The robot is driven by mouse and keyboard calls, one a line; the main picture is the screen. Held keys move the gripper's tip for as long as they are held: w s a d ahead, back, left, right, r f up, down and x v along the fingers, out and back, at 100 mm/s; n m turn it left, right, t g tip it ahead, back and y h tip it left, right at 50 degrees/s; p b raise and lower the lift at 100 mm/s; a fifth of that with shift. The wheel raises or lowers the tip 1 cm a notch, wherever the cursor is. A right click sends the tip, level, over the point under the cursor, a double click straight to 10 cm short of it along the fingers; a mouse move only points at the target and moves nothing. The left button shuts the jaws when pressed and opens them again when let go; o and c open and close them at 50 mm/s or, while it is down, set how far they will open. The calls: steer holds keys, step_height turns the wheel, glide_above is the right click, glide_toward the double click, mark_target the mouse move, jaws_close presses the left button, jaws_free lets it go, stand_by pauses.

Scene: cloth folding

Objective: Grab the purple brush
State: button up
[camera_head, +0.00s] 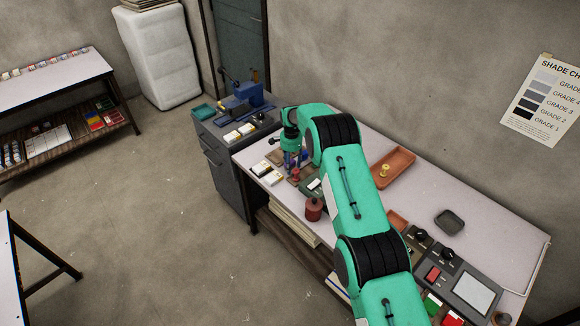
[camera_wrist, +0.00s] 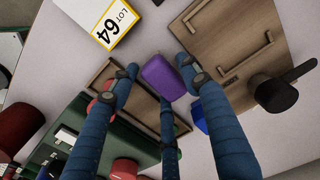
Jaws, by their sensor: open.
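The purple brush shows as a purple block (camera_wrist: 166,77) in the wrist view, just above the middle, over or beside a wooden holder (camera_wrist: 118,72). My gripper (camera_wrist: 165,95) has dark blue fingers and is open. Its fingers spread to the left, right and below the purple block, with the block in the gap between them. I cannot tell whether any finger touches it. In the head view, my gripper (camera_head: 294,162) points down over the far left part of the white table (camera_head: 460,205); the brush cannot be made out there.
In the wrist view, a wooden board with a black knob (camera_wrist: 273,93) lies at right, a "LOT 64" block (camera_wrist: 112,22) at top and a green case (camera_wrist: 70,125) lower left. In the head view, a red jar (camera_head: 313,210) and an orange tray (camera_head: 391,168) stand near my arm.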

steer(key=shift+f, duration=0.2)
stand_by(0.4)
steer(key=shift+c, duration=0.5)
steer(key=c, duration=0.9)
steer(key=shift+o, duration=0.2)
steer(key=shift+r, duration=0.1)
steer(key=shift+r+p, duration=0.4)
steer(key=shift+r, duration=4.55)
